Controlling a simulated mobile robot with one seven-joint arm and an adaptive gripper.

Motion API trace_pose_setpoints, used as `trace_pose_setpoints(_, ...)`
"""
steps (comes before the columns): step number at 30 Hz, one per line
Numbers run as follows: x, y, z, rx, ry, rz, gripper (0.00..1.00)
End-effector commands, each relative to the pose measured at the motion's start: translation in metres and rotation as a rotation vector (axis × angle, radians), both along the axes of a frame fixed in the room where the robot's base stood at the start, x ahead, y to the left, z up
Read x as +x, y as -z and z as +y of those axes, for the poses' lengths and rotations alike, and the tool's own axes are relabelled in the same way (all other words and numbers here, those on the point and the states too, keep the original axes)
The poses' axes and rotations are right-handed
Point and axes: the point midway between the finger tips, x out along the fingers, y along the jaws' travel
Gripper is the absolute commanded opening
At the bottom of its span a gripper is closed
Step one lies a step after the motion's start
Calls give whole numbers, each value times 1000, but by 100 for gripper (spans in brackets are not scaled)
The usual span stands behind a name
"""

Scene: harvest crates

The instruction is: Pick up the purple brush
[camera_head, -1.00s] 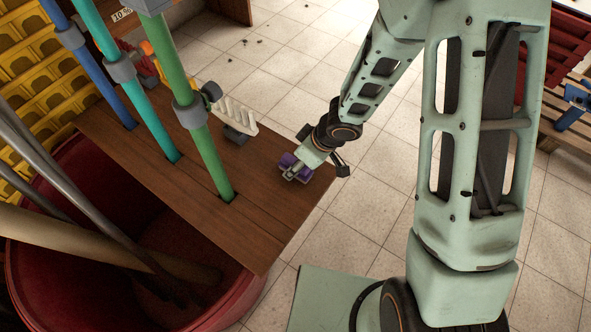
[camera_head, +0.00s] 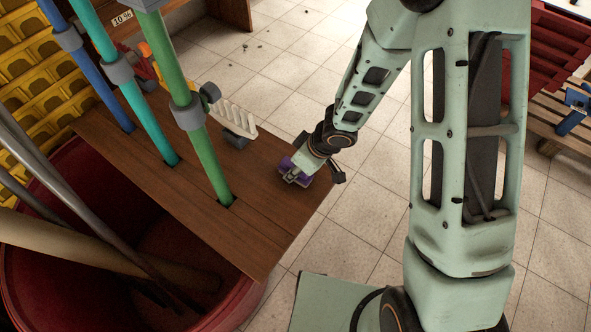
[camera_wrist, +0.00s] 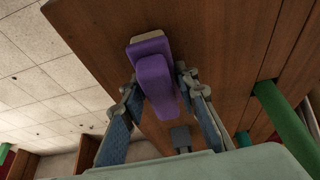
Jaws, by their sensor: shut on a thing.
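The purple brush (camera_wrist: 157,79) is between the two fingers of my gripper (camera_wrist: 167,125) in the wrist view, with a pale strip along its far end. My gripper is shut on it. In the head view my gripper (camera_head: 297,178) is at the right corner of the brown wooden board, and only a little purple of the brush (camera_head: 286,164) shows around it. I cannot tell whether the brush touches the board or is just above it.
Blue, teal and green poles (camera_head: 203,150) stand up through the wooden board (camera_head: 240,250). A white comb-like thing (camera_head: 238,118) with a grey block lies behind my gripper. A red barrel (camera_head: 245,300) with long shafts is below left. Tiled floor is open to the right.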

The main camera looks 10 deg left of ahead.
Motion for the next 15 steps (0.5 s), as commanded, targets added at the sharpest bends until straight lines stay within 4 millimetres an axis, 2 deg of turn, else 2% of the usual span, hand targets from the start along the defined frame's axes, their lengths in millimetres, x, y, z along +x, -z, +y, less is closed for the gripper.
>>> trace_pose_setpoints(8, 0, -5, 0, 0, 1, 0, 3)
trace_pose_setpoints(15, 0, -27, 0, 1, 0, 0, 3)
